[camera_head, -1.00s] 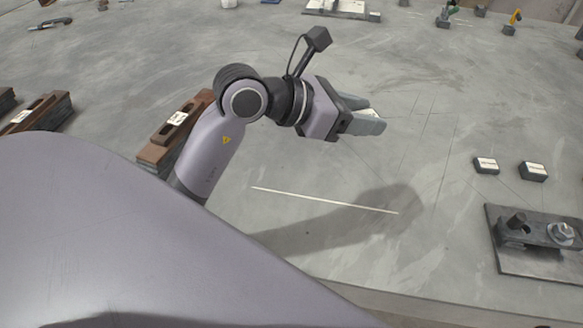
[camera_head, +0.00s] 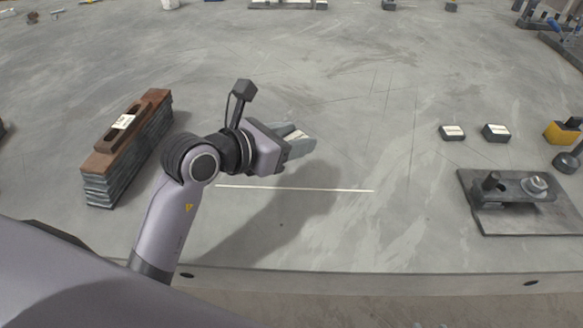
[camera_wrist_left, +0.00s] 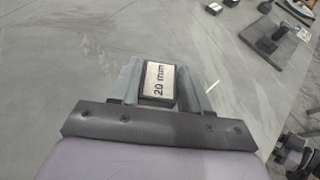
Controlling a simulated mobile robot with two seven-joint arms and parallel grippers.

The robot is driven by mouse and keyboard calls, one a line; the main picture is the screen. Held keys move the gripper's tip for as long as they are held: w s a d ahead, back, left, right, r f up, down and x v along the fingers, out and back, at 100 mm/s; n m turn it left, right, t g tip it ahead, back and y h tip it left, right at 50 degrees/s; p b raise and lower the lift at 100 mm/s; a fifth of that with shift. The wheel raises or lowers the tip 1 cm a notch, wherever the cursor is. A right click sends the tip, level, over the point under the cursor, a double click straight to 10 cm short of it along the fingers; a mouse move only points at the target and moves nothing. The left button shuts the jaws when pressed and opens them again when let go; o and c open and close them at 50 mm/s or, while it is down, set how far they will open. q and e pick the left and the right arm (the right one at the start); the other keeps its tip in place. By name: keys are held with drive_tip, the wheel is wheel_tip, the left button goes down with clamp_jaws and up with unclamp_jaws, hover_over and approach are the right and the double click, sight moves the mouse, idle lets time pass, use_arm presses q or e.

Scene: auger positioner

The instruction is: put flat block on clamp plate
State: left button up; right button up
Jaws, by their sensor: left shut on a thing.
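My left gripper (camera_head: 304,143) is shut on a small flat block (camera_wrist_left: 159,82) with a white label reading "20 mm". In the left wrist view the block sits between the two fingers. In the head view the fingers mostly hide it, and a shadow falls on the table below. The clamp plate (camera_head: 475,219) is a dark plate at the right of the head view. A clamp bar, a dark post and a nut on a stud sit on it. The held block is well left of the plate and apart from it. My right gripper is not in view.
Two small dark labelled blocks (camera_head: 452,132) (camera_head: 496,132) lie behind the clamp plate. A yellow-and-black object (camera_head: 563,132) stands at the far right. A stack of dark and brown bars (camera_head: 130,135) is at the left. The table between gripper and plate is clear.

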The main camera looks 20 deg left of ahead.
sight(292, 174)
use_arm(q)
drive_tip(key=shift+f+b, duration=0.65)
drive_tip(key=shift+f, duration=2.55)
drive_tip(key=shift+f, duration=0.15)
drive_tip(key=o, duration=1.3)
